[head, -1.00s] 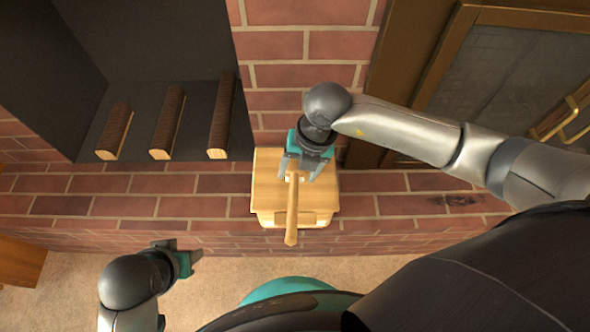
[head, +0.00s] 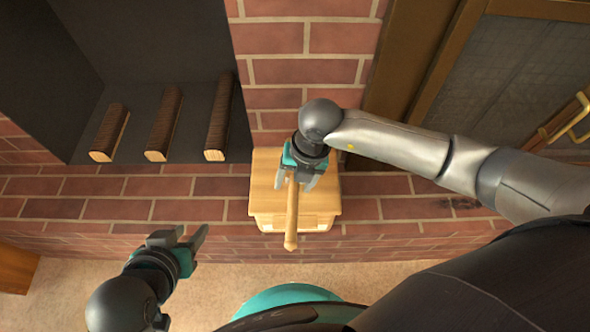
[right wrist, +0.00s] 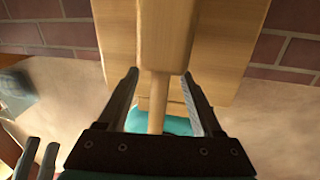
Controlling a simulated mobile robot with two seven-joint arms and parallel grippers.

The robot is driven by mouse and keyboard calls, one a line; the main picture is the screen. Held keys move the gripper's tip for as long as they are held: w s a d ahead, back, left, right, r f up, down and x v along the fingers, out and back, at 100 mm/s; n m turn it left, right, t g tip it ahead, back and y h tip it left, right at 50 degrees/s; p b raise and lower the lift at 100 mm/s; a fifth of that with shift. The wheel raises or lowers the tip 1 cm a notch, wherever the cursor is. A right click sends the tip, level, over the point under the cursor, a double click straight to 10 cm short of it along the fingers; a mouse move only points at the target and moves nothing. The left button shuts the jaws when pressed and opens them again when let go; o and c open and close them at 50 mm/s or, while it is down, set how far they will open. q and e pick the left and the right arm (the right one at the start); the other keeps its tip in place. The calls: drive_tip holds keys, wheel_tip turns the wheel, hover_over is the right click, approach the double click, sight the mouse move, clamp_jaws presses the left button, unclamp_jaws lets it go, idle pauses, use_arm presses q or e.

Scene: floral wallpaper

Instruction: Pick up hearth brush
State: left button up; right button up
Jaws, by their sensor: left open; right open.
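The hearth brush (head: 291,222) is pale wood, with its handle pointing toward me over the front of a small wooden box (head: 263,190). In the right wrist view its broad wooden part (right wrist: 164,35) narrows to a thin handle (right wrist: 157,105). My right gripper (head: 296,182) is open above the box, one finger on each side of the brush; the right wrist view shows gaps between fingers and wood. The brush's far end is hidden under the gripper in the head view. My left gripper (head: 187,238) is open and empty, left of the box.
Several logs (head: 164,125) lie in the dark fireplace (head: 60,80) at the upper left. A brick hearth (head: 120,208) runs across, with beige floor (head: 75,290) in front. A wooden cabinet with a dark panel door (head: 490,95) stands at the right.

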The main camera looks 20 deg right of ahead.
drive_tip(key=shift+c, duration=0.4)
clamp_jaws()
idle(0.4)
